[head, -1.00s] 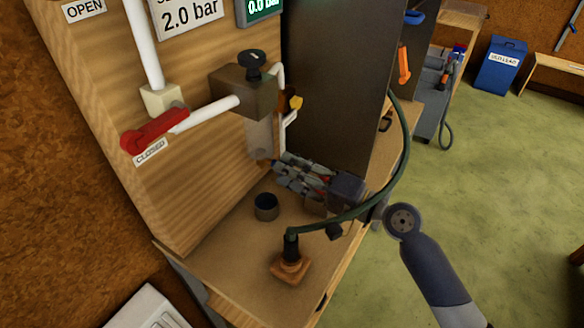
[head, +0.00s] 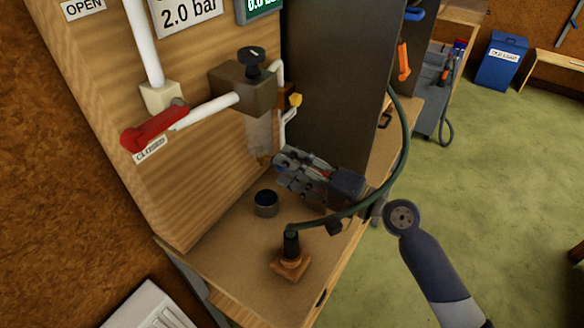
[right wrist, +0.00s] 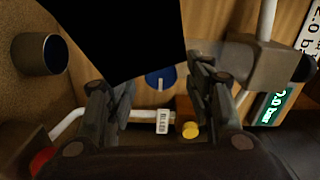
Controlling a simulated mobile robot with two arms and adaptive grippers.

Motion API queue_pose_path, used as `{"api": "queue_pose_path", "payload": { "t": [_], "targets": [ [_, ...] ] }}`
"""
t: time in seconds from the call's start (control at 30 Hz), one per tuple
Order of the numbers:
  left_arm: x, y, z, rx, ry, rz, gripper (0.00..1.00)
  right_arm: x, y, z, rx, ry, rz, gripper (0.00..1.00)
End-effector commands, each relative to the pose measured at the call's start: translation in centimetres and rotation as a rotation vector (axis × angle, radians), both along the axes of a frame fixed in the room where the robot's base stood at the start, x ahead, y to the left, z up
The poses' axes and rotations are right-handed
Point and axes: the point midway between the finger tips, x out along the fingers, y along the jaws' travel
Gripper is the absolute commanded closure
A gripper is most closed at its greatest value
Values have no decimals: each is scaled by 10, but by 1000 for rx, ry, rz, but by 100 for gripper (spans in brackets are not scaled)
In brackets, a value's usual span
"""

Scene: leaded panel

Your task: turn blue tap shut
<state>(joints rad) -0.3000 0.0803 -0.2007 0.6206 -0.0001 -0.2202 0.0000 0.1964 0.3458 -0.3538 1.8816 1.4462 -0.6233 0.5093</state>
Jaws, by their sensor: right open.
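The blue tap (right wrist: 160,78) shows in the right wrist view as a round blue part between my fingers, partly hidden behind a black shape. I cannot make it out in the head view. My right gripper (head: 284,166) is open below the clear bowl (head: 262,136) of the regulator; it also shows in the right wrist view (right wrist: 160,90). Its fingers stand either side of the tap, and I cannot tell whether they touch it. My left gripper is not in view.
A red lever (head: 155,124) points to the CLOSED label. A yellow knob (head: 296,100) is beside the regulator (head: 243,88). A dark cup (head: 266,203) stands on the bench (head: 225,255). A green hose (head: 398,165) curves past my gripper to a brown-based fitting (head: 290,262).

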Motion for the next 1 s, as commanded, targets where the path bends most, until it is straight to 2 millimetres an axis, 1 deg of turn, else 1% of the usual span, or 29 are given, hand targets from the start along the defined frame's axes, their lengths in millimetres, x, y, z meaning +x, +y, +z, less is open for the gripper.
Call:
{"api": "queue_pose_path", "payload": {
  "t": [0.13,0.23,0.37,0.6,0.7,0.83,1.0],
  "targets": [
    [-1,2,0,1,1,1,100,-1,-2,0,0,0,0,51],
    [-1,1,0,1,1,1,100,-6,-9,-1,-1,2,0,51],
    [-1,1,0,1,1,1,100,-19,-28,-2,-4,3,-1,51],
    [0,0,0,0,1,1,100,-48,-71,-2,-3,4,-2,51],
    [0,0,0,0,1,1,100,-57,-84,-1,-2,2,0,51],
    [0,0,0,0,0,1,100,-64,-95,-1,-1,2,0,51],
    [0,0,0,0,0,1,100,-67,-100,0,1,0,1,51]
  ]
}}
